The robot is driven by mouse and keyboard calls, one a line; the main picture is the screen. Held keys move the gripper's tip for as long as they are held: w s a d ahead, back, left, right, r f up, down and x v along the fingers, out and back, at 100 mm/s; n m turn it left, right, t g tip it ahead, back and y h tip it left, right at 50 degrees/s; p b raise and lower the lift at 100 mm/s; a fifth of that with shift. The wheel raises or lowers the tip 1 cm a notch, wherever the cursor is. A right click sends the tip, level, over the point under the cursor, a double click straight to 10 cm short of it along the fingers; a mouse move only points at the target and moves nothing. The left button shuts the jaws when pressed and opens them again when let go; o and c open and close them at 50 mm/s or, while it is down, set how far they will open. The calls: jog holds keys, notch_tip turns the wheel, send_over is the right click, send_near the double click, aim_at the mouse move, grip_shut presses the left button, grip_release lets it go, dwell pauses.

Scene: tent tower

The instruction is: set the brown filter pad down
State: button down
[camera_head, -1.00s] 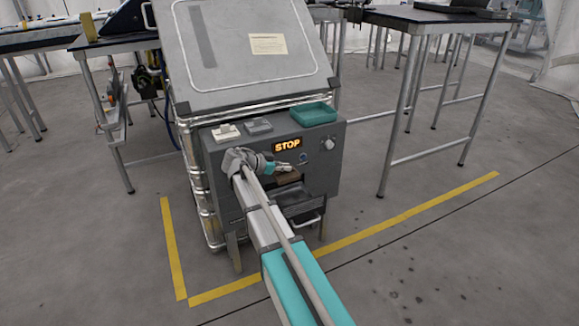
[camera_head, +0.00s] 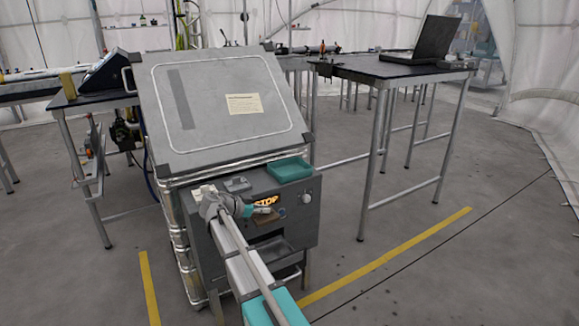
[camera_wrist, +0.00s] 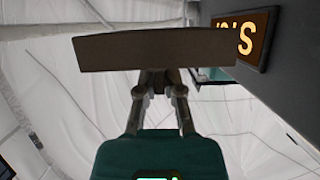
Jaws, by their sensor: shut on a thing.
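The brown filter pad (camera_wrist: 150,51) is a flat slab seen broadly side-on in the wrist view, held across the tips of my gripper (camera_wrist: 160,78). In the head view my gripper (camera_head: 262,211) is shut on the pad (camera_head: 266,219), in front of the grey machine's front panel. The pad is small there and partly hidden by the fingers. The sign also shows at the upper right of the wrist view (camera_wrist: 243,38). Below the pad is an open drawer (camera_head: 270,250).
A teal tray (camera_head: 289,169) sits on the machine's ledge, beside a grey block (camera_head: 237,184). The big sloping grey lid (camera_head: 230,105) rises behind. A dark table (camera_head: 385,70) with a laptop (camera_head: 430,42) stands at the right. Floor at the right is open.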

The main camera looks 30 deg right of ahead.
notch_tip(320, 180, up, 32)
jog(key=p, duration=3.1)
jog(key=shift+r, duration=0.15)
